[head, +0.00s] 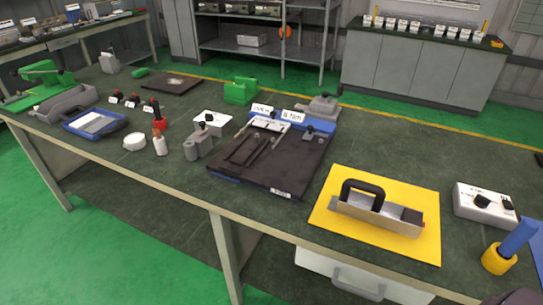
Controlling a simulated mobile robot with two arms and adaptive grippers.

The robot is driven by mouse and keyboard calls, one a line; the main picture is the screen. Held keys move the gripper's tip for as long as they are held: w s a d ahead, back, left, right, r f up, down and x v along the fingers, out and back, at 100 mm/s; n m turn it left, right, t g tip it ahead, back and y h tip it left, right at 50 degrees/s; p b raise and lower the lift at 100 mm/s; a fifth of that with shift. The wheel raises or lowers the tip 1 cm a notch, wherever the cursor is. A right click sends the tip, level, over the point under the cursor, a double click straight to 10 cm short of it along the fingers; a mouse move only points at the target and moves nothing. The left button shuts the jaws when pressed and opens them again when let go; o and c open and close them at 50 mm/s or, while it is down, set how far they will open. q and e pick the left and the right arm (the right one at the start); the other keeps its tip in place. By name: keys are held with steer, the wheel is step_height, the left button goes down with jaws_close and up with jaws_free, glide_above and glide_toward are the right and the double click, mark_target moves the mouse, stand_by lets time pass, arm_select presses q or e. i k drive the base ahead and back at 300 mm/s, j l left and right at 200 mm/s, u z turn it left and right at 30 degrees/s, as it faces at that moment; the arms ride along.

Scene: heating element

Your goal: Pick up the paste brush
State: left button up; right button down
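I cannot pick out a paste brush with certainty. A small white bottle with an orange-brown top (159,144) stands upright on the workbench, left of centre. A round white jar or roll (134,142) lies just left of it. A blue cylinder in a yellow base (508,250) leans at the right end of the bench. Neither gripper can be made out. A dark rounded shape is cut off at the bottom right corner, and I cannot tell what it is.
The long dark workbench (300,218) carries a black plate fixture (250,163), a yellow mat (340,228) with a handled metal tool (376,208), and a white switch box (484,204). A blue tray (72,127) and a green press (42,78) are at the left.

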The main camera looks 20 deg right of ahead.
mark_target(155, 106)
steer(key=i+j+z, duration=0.2)
steer(key=i+j, duration=0.25)
steer(key=i+j+z, duration=0.25)
steer(key=i+j, duration=0.15)
steer(key=j, duration=0.2)
